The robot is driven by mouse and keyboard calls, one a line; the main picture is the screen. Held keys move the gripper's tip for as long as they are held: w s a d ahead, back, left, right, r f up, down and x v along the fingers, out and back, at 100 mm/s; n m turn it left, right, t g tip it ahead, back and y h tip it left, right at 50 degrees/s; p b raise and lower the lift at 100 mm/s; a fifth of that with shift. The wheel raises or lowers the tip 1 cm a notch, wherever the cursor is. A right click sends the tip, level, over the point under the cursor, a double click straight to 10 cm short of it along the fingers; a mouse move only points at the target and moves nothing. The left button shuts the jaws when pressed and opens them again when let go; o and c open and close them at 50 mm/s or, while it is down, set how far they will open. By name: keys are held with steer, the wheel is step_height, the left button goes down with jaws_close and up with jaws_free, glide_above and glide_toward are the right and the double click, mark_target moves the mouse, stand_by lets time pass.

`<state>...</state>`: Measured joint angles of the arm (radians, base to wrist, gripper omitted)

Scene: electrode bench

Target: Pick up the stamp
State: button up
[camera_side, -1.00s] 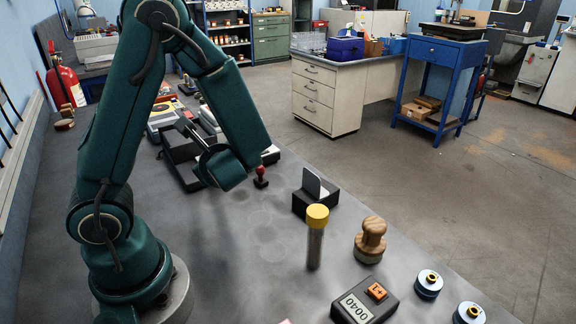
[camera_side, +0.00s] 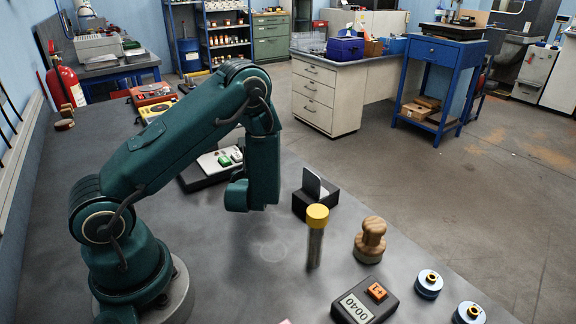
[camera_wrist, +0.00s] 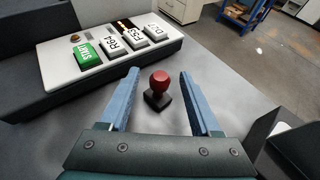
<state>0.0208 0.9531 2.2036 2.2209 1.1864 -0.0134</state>
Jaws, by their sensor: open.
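A small stamp with a round red handle (camera_wrist: 159,82) and a dark square base stands upright on the grey bench. In the wrist view it sits between the two blue fingers of my gripper (camera_wrist: 159,74), with free space on both sides. The fingers are apart and hold nothing. In the side view my gripper (camera_side: 238,194) hangs low over the bench, left of the black holder, and its fingers cannot be made out. The red stamp is hidden behind my arm there.
A device with labelled keys (camera_wrist: 112,48) lies to the left in the wrist view. A black holder with a grey plate (camera_side: 315,199) is close on the right. A yellow-capped tube (camera_side: 316,240), a wooden-knobbed piece (camera_side: 370,240) and a counter box (camera_side: 364,303) stand in front.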

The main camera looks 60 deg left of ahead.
steer(key=shift+w+a+f, duration=0.1)
steer(key=shift+w+a, duration=0.05)
steer(key=shift+a, duration=0.05)
jaws_close()
stand_by(0.3)
